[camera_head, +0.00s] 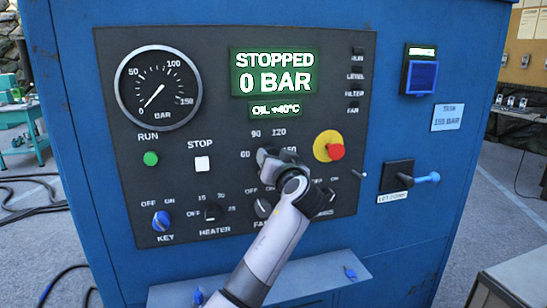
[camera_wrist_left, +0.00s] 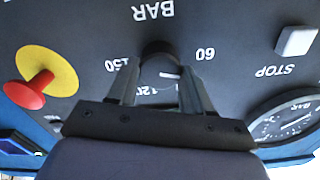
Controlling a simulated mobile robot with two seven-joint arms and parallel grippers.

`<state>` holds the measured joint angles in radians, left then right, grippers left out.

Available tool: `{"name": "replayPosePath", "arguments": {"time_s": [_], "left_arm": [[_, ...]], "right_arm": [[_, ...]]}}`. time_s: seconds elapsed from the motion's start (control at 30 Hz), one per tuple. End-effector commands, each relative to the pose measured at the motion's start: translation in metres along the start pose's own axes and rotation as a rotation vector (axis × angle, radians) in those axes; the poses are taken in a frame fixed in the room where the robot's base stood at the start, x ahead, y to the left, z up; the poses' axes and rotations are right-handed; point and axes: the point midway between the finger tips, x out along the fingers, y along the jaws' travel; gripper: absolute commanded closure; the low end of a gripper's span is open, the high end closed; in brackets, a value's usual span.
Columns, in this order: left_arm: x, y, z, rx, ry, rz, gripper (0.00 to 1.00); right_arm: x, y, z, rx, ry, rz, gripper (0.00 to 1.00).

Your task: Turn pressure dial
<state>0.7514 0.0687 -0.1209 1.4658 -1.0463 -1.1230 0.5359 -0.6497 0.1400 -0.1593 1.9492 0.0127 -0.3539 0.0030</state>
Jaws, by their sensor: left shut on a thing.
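The pressure dial (camera_wrist_left: 160,50) is a dark round knob on the dark panel, with 60, 90, 120 and 150 printed around it. My left gripper (camera_head: 270,158) is shut on the dial, and its fingers hide most of it in the head view. In the wrist view my left gripper (camera_wrist_left: 160,72) has one finger on each side of the knob. A white mark beside the knob lies toward the 90 and 120 side; the exact setting is hard to tell. The display (camera_head: 271,72) reads STOPPED, 0 BAR. My right gripper is not in view.
The red stop button on yellow (camera_head: 336,152) is close right of the dial. The white STOP button (camera_head: 202,163), green RUN button (camera_head: 151,158), gauge (camera_head: 158,87) and blue key (camera_head: 161,221) lie left. A task label (camera_head: 447,117) reads 150 BAR. A shelf (camera_head: 330,268) juts out below.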

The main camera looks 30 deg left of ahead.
Motion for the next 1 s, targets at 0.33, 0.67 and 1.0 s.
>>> {"name": "replayPosePath", "arguments": {"time_s": [0.33, 0.67, 1.0], "left_arm": [[-0.0001, 0.0004, 0.0002, 0.33, -0.001, 0.0, 0.81], [-0.0003, 0.0009, 0.0007, 0.58, -0.001, 0.001, 0.81], [-0.0004, 0.0012, 0.001, 0.71, -0.001, 0.001, 0.81]], "right_arm": [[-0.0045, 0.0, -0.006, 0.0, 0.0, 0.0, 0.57], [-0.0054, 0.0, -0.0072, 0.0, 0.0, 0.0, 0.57], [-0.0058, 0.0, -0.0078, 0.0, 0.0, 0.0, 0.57]]}}
